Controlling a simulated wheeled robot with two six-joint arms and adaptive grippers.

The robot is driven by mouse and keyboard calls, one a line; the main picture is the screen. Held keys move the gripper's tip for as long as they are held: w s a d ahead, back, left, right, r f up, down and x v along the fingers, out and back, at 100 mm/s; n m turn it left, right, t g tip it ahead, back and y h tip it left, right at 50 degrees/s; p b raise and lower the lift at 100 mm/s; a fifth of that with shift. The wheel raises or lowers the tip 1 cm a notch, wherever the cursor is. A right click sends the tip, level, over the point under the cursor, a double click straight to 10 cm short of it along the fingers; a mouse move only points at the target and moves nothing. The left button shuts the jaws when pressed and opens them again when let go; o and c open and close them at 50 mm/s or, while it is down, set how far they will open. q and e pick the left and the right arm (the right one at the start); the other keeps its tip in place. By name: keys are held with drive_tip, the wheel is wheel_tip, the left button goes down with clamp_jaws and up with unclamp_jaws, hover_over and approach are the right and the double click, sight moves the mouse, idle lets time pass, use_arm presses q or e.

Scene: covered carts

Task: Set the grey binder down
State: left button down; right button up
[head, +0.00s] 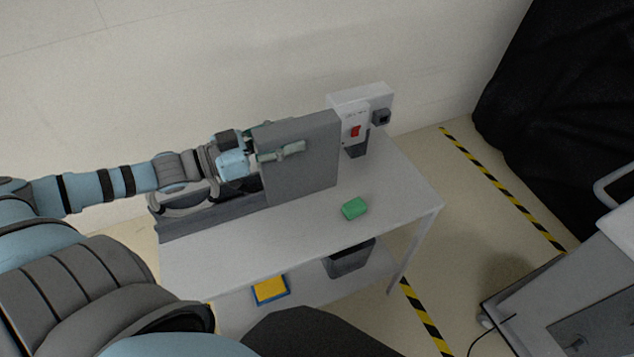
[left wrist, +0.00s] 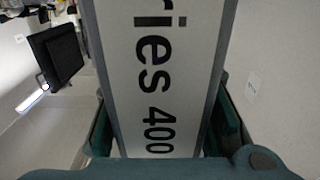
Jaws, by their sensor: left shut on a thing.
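The grey binder (head: 315,165) stands upright over the white table (head: 300,232), in front of the wall. Whether its lower edge touches the tabletop I cannot tell. My left gripper (head: 280,151) is shut on the binder, coming in from the left. In the left wrist view the binder's pale spine label (left wrist: 150,60), printed "ries 400", fills the space between the fingers (left wrist: 160,135). My right gripper is not in view.
A green block (head: 354,208) lies on the table, right of the binder. A white box with a red switch (head: 347,118) stands behind. A grey bin (head: 349,260) and a yellow-blue item (head: 271,289) are on the lower shelf.

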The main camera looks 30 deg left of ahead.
sight(276, 199)
use_arm(q)
wheel_tip(276, 199, down, 14)
drive_tip(key=b, duration=1)
drive_tip(key=shift+f+b, duration=0.2)
drive_tip(key=shift+b, duration=0.1)
wheel_tip(276, 199, down, 4)
drive_tip(key=b, duration=0.3)
drive_tip(key=shift+s+d+r, duration=0.15)
drive_tip(key=shift+r, duration=0.2)
drive_tip(key=c, duration=1)
unclamp_jaws()
drive_tip(key=shift+c, duration=0.2)
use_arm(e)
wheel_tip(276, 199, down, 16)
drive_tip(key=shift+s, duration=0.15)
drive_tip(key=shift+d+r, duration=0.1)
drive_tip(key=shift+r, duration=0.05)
use_arm(q)
drive_tip(key=p+v, duration=0.4)
drive_tip(key=p, duration=0.1)
drive_tip(key=shift+r, duration=0.4)
drive_tip(key=p+v, duration=0.3)
drive_tip(key=v, duration=0.5)
drive_tip(key=shift+f, duration=0.3)
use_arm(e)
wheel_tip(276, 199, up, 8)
